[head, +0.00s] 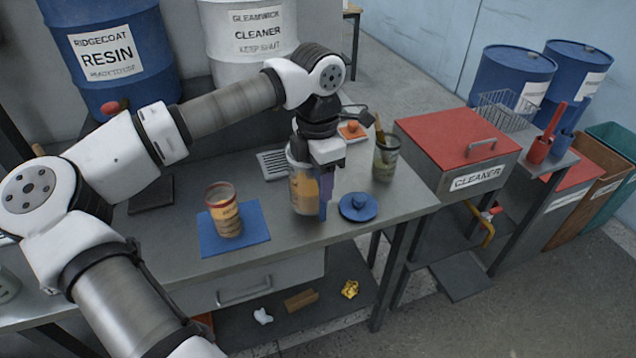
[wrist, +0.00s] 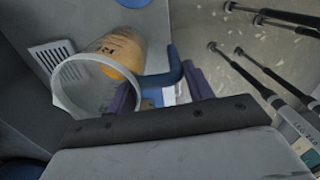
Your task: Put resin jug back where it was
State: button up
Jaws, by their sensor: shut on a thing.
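A clear jug with amber contents (head: 302,188), which I take for the resin jug, is upright at the middle of the workbench (head: 185,245). Its blue handle (wrist: 168,78) shows in the wrist view, between my purple fingers. My gripper (head: 325,192) is shut on this handle, on the right side of the jug. In the wrist view the open rim and part of the label of the jug (wrist: 118,50) show. I cannot tell whether its base touches the bench.
A cup of amber liquid (head: 226,212) stands on a blue mat (head: 255,235) to the left. A round blue lid (head: 358,208) lies close right of the jug. A jar with a brush (head: 386,160) and a vent grille (head: 270,165) are behind. A red-lidded cleaner bin (head: 455,140) stands right.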

jog(key=shift+f, duration=1.4)
jog(key=o, duration=1.5)
notch_tip(320, 180, up, 12)
jog(key=shift+r+b, duration=0.15)
jog(key=shift+b, duration=0.75)
